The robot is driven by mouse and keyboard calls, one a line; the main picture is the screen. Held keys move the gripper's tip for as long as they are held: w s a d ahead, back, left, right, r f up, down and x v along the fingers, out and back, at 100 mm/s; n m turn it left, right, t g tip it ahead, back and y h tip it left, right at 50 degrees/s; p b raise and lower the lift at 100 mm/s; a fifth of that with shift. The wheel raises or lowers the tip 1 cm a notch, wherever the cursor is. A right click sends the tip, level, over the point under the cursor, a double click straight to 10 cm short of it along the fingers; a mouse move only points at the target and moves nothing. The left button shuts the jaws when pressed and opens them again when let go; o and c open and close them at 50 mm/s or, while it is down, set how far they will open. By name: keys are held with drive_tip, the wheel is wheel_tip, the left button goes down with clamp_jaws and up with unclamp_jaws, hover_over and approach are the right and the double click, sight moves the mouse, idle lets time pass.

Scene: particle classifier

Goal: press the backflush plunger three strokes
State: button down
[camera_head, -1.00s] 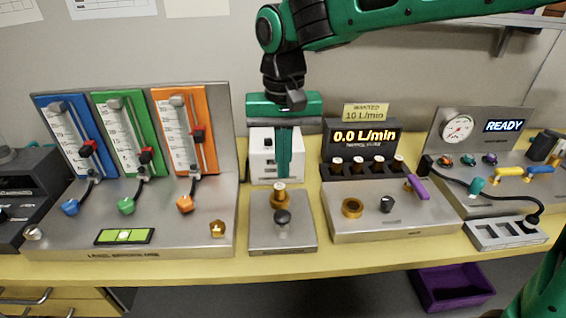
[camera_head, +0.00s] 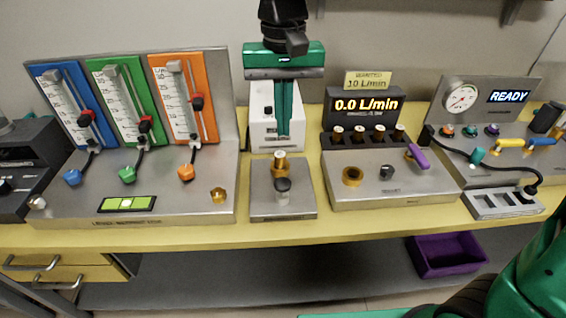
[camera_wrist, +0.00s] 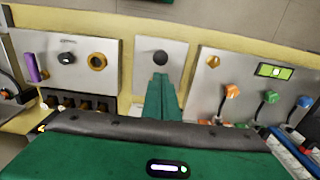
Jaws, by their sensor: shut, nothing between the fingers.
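The backflush plunger appears to be the black round knob (camera_head: 283,185) standing on a small grey metal plate (camera_head: 263,205) at the middle of the bench. A brass fitting (camera_head: 280,168) with a pale top stands just behind it on the same plate. My gripper (camera_head: 284,146) is shut and empty, fingers pointing down, above and behind the brass fitting and apart from the knob. In the wrist view, the shut green fingertips (camera_wrist: 160,78) lie just below the black knob (camera_wrist: 160,58) in the picture; the brass fitting is hidden there.
A white box (camera_head: 262,128) stands behind the fingers. The panel with blue, green and orange flow gauges (camera_head: 140,210) is at left. The 0.0 L/min display (camera_head: 365,105) and its console with a purple lever (camera_head: 417,156) are at right. A purple bin (camera_head: 447,262) sits below the bench.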

sight(284, 183)
wheel_tip(284, 183, down, 14)
drive_tip(key=shift+f, duration=0.1)
idle(0.6)
wheel_tip(284, 183, down, 2)
drive_tip(key=shift+f, duration=0.2)
drive_tip(key=shift+s+d+f, duration=0.1)
drive_tip(key=shift+s+f, duration=0.05)
drive_tip(key=shift+f, duration=0.05)
idle(0.3)
wheel_tip(284, 183, up, 14)
drive_tip(key=shift+w+r, duration=0.2)
drive_tip(key=shift+r, duration=0.05)
idle(1.2)
